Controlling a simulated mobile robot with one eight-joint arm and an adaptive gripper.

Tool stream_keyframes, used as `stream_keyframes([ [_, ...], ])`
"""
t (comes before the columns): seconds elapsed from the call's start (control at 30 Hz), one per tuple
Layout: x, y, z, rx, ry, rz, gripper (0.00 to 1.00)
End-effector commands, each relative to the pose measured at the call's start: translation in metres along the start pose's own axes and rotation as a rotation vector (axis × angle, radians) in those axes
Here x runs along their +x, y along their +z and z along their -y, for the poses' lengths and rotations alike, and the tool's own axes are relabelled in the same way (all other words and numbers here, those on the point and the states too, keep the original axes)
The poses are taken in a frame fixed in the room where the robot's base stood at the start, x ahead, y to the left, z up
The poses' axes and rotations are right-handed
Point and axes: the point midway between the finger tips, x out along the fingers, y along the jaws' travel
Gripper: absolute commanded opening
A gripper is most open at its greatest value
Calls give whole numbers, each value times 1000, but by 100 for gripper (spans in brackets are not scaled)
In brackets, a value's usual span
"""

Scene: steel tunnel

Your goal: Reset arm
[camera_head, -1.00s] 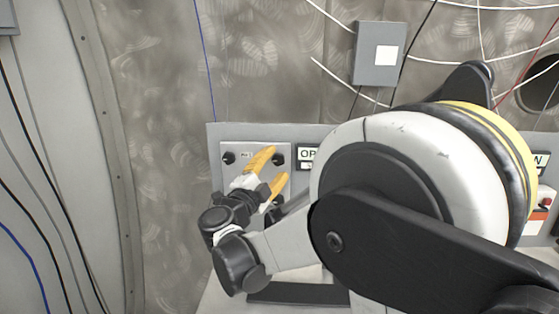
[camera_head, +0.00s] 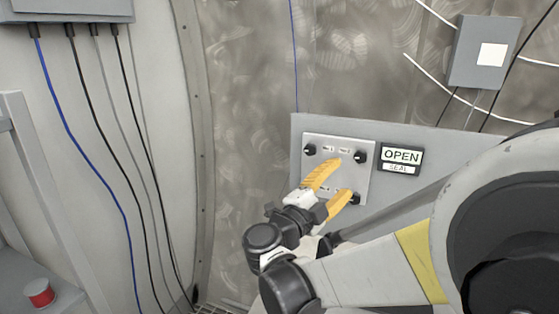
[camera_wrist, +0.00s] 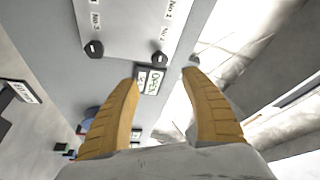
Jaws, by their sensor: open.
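My gripper (camera_head: 342,182) has two yellow fingers spread apart with nothing between them. In the head view it is in front of a light panel (camera_head: 368,150) with several black knobs, and its fingers cover part of that panel. In the wrist view the gripper (camera_wrist: 162,80) frames the OPEN sign (camera_wrist: 153,82), with the knob panel (camera_wrist: 130,22) above it. I cannot tell whether a fingertip touches the panel. My arm fills the lower right of the head view.
The OPEN/SEAL sign (camera_head: 401,158) is right of the knob panel. A grey wall box (camera_head: 484,52) hangs at upper right. Cables (camera_head: 110,150) run down the left wall. A red button (camera_head: 39,293) is at lower left. The curved wall (camera_head: 245,130) left of the panel is clear.

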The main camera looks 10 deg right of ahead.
Motion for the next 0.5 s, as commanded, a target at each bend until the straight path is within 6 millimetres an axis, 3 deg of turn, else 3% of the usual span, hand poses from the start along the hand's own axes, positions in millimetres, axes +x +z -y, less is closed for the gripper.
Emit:
stream_keyframes([
  [0.13,2,1,22,-10,-72,53,54],
  [0.27,-5,10,79,-69,-275,230,54],
  [0.33,-23,20,108,-144,-405,372,54],
  [0.4,-50,32,122,-248,-515,530,54],
  [0.5,-93,47,111,-436,-613,760,54],
])
